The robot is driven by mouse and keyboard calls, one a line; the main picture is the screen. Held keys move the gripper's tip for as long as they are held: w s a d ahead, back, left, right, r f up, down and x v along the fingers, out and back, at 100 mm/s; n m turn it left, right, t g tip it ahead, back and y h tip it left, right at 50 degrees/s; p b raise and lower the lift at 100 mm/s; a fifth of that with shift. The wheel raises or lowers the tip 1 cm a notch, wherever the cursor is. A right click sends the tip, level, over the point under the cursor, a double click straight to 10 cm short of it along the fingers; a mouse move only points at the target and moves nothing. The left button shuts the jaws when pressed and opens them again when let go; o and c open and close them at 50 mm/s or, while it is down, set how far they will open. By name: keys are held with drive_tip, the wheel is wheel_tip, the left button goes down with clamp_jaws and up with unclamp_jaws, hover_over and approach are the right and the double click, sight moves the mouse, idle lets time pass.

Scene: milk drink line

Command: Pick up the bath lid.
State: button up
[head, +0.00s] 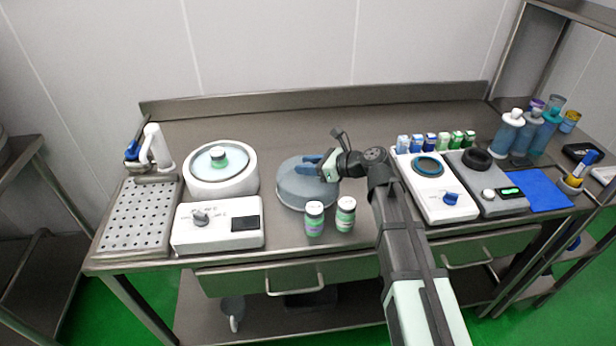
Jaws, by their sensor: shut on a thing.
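The bath lid (296,192) is a round grey-blue disc right of the white bath, at the middle of the bench. My gripper (318,166) reaches in from the right over its top and is shut on it, near its centre. The fingers hide the gripped part. I cannot tell whether the lid rests on the bench or is slightly raised.
A white control box (218,238) is at front left, beside a perforated tray (140,216). A white device (436,190), a grey device and several small bottles stand right of my arm. The bench behind the lid is clear.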

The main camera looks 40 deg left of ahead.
clamp_jaws()
drive_tip(key=shift+r, duration=0.15)
